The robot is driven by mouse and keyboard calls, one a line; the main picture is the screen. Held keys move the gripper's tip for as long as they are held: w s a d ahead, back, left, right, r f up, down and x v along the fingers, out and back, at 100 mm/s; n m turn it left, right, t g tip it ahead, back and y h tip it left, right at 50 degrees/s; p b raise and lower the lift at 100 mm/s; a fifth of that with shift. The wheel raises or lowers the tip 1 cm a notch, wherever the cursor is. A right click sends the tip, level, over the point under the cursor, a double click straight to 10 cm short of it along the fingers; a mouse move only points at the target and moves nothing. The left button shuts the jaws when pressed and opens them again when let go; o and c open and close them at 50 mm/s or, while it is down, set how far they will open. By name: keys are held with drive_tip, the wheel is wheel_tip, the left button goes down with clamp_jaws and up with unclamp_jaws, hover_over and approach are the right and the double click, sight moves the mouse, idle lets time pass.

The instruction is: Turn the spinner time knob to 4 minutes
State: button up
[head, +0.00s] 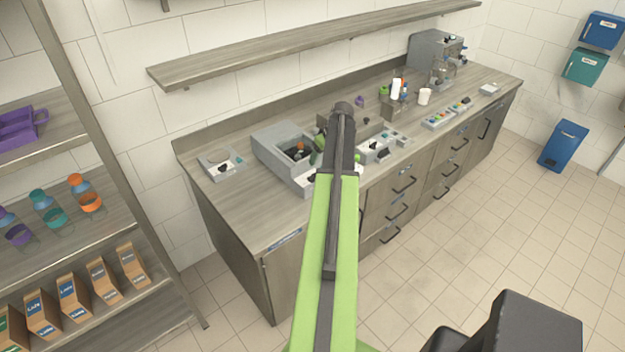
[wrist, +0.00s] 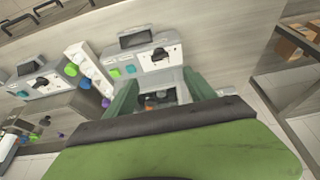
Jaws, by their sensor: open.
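The spinner (head: 268,152) is a grey box with an open dark well on the counter, partly behind my arm. In the wrist view its front panel (wrist: 176,56) shows a dark display and a black time knob (wrist: 160,55) on a white dial, with green and teal buttons beside it. The number at the knob's pointer is too small to read. My gripper (wrist: 160,80) is open, its two green fingers apart over the spinner near the panel. The knob lies just beyond the fingertips, apart from them. An orange-topped item (wrist: 150,105) sits in the well between the fingers.
Another grey device with a black knob (wrist: 40,84) stands beside the spinner. A small grey device (head: 221,164) stands at the counter's left end. A wall shelf (head: 300,44) runs above the counter. A rack (head: 125,165) stands at the left. The floor at the right is mostly clear.

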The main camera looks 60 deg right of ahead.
sight(312, 175)
drive_tip(key=b+x, duration=1)
drive_tip(key=x, duration=0.3)
drive_tip(key=shift+f+b, duration=0.15)
drive_tip(key=shift+b, duration=0.2)
drive_tip(key=shift+c, duration=0.3)
drive_tip(key=c, duration=1.3)
